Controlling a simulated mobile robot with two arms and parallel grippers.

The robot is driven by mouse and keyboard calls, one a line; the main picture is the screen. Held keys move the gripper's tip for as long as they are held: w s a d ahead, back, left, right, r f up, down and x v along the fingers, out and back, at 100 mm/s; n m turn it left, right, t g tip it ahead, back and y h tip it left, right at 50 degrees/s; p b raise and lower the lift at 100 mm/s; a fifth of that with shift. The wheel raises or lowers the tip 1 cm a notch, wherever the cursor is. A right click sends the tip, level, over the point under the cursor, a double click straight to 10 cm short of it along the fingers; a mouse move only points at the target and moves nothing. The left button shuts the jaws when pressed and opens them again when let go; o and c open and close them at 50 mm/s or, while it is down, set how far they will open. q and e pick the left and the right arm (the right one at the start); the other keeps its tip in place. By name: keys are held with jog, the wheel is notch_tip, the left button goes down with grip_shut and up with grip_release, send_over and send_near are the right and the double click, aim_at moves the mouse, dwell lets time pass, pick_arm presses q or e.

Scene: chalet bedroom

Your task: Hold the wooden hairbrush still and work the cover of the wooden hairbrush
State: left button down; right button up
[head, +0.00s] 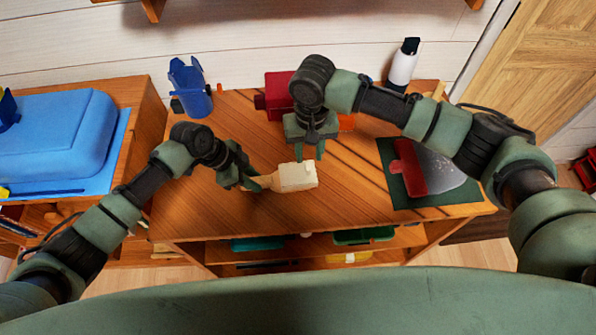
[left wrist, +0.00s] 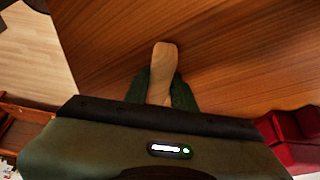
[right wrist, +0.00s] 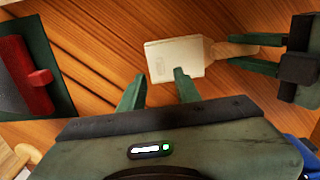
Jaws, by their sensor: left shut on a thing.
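The wooden hairbrush lies on the wooden table, its handle (right wrist: 232,49) pointing left in the head view. A pale cream cover (head: 297,177) encloses its head; the cover also shows in the right wrist view (right wrist: 174,60). My left gripper (head: 250,183) is shut on the handle, whose end juts out between the fingers in the left wrist view (left wrist: 164,60). My right gripper (head: 310,152) is open over the far side of the cover. In the right wrist view (right wrist: 158,90), one finger overlaps the cover's edge and the other is off it. Contact there cannot be told.
A red-edged scraper-like tool (head: 408,168) lies on a dark green mat (head: 395,188) at the right. A blue holder (head: 192,90), a red object (head: 278,90) and a white bottle (head: 403,65) stand at the back. The table's front edge is close; its left part is clear.

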aim_at(308, 167)
jog(key=shift+f, duration=2.9)
grip_shut()
